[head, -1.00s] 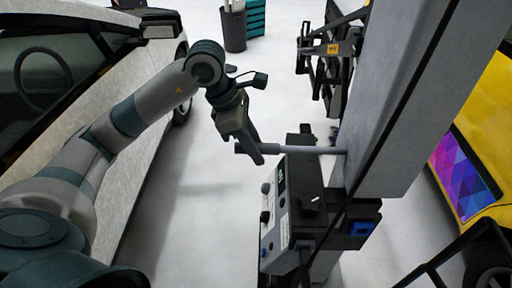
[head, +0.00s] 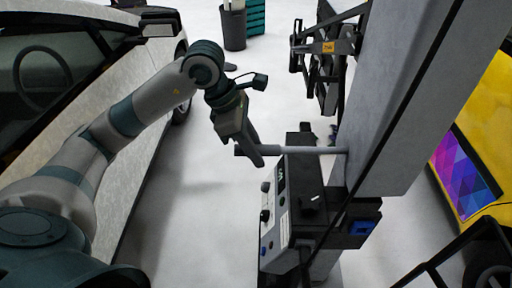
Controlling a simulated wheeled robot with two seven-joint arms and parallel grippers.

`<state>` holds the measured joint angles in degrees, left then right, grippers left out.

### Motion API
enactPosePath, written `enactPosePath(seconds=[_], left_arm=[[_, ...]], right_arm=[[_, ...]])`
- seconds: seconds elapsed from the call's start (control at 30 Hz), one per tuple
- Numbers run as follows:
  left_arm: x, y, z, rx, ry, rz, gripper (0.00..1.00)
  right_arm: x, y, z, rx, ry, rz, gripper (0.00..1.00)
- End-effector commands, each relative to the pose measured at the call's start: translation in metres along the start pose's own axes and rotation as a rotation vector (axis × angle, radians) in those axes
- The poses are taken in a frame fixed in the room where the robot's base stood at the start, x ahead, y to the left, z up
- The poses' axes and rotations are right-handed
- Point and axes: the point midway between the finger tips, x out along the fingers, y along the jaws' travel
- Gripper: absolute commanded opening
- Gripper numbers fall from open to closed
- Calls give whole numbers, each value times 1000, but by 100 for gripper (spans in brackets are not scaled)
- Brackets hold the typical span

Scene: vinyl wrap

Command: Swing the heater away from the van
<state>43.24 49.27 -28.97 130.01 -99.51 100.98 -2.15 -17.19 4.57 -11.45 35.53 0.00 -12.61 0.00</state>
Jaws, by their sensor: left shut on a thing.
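The heater stands right of centre: a grey column (head: 405,110), a control box (head: 292,205) with knobs and a small screen, and a dark jointed head (head: 326,68) at the top. A grey handle bar (head: 305,150) sticks out left from the column above the box. My left gripper (head: 252,150) comes in from the left and is shut on the bar near its left end. A yellow vehicle (head: 492,105) with a purple and blue patterned panel (head: 462,172), seemingly the van, is partly in view right of the column. My right gripper is out of view.
A silver car (head: 150,110) fills the left side, with its mirror (head: 160,24) at the top. Free pale floor (head: 205,195) lies between it and the heater. A dark bin (head: 233,28) and a teal drawer unit (head: 256,16) stand at the back.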

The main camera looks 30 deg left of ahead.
Motion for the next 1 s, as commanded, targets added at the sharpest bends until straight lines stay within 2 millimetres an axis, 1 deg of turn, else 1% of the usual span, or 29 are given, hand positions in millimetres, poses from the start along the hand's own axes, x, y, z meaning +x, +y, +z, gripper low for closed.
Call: enactPosePath(seconds=[0.03,1.0], left_arm=[[3,-4,-2,6,7,-11,1],[2,-14,-3,3,10,-5,2]], right_arm=[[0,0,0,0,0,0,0],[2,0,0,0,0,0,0]])
